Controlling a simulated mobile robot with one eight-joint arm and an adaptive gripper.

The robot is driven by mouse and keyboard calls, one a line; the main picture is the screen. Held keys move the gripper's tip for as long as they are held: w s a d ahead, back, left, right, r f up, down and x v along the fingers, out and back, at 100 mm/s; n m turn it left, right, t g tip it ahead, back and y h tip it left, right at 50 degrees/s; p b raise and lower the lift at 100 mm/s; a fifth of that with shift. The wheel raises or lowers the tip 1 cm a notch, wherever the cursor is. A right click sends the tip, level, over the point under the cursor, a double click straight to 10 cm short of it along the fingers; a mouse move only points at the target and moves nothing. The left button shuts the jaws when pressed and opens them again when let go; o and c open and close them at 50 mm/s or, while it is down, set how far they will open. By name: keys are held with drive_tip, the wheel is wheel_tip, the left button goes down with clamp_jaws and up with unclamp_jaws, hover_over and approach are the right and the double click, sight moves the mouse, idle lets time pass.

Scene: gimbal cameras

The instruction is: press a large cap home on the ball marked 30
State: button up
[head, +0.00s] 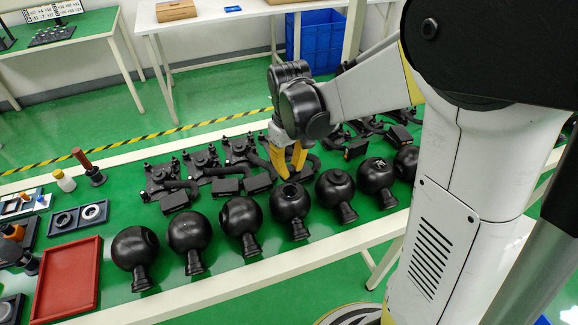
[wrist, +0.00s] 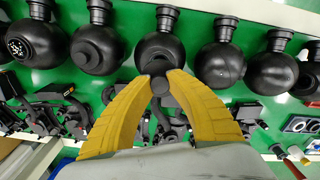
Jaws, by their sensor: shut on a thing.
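My gripper (head: 288,160) is shut on a small dark round cap (wrist: 160,86), pinched between its yellow fingertips. The fingers point down just above and behind a black ball on a stubby neck (head: 290,202); this ball also shows beyond the fingertips in the wrist view (wrist: 160,48). Its upper face has a dark round opening, partly hidden by the fingers in the wrist view. The cap appears apart from the ball, but the gap is hard to judge. I cannot read any number on the balls, so I cannot tell which is marked 30.
Similar black balls stand in a row, including one to the left (head: 240,217), one to the right (head: 335,188) and one with exposed insides (head: 376,175). Black gimbal assemblies (head: 240,150) stand behind them. A red tray (head: 68,280) lies at the left of the green table.

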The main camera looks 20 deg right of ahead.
sight(290, 191)
drive_tip(key=shift+f+b, duration=2.25)
drive_tip(key=shift+f, duration=0.65)
drive_tip(key=shift+f+b, duration=0.7)
drive_tip(key=shift+f, duration=0.1)
drive_tip(key=o, duration=0.8)
wheel_tip(290, 191, up, 12)
drive_tip(key=shift+r, duration=0.1)
